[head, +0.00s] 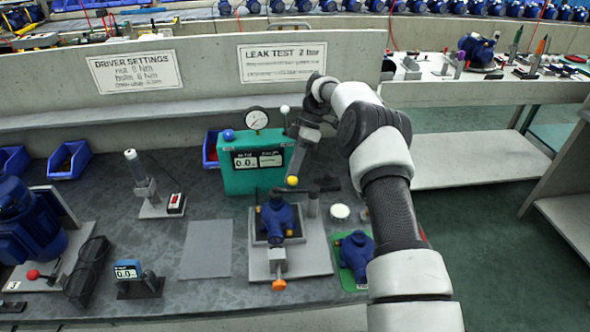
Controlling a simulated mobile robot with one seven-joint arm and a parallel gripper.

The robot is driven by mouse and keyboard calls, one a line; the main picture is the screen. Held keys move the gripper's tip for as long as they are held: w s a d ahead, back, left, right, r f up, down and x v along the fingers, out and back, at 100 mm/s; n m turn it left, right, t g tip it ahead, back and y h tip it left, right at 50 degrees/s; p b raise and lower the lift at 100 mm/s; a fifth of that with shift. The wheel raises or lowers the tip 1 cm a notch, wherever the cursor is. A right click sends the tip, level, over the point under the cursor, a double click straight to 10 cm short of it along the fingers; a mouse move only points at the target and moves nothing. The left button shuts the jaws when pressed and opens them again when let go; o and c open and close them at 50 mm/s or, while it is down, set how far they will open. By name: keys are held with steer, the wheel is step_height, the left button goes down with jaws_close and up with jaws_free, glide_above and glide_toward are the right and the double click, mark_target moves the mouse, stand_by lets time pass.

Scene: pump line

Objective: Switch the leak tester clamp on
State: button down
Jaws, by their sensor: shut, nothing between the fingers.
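The leak tester is a teal box (240,180) with a small display and a round dial gauge (256,118) on top. In front of it is a grey fixture plate (310,258) holding a blue pump body (277,217). A yellow ball knob (292,181) shows just above the pump, and an orange knob (279,284) is at the plate's front. My gripper (295,166) points down at the tester's right side, close above the yellow knob. It is shut and empty. I cannot tell whether it touches the knob. My wrist hides part of the tester's right edge.
A second blue pump body (355,250) lies on a green mat right of the fixture. A white round disc (340,212) is between them. A grey sheet (206,249) lies left. A screwdriver stand (150,205) and a blue gauge (128,271) stand further left.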

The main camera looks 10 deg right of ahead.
steer(key=shift+s+a, duration=0.35)
steer(key=shift+s, duration=0.5)
steer(key=p+v, duration=0.2)
steer(key=v, duration=0.5)
steer(key=shift+r, duration=0.25)
steer(key=shift+d, duration=0.1)
stand_by(0.3)
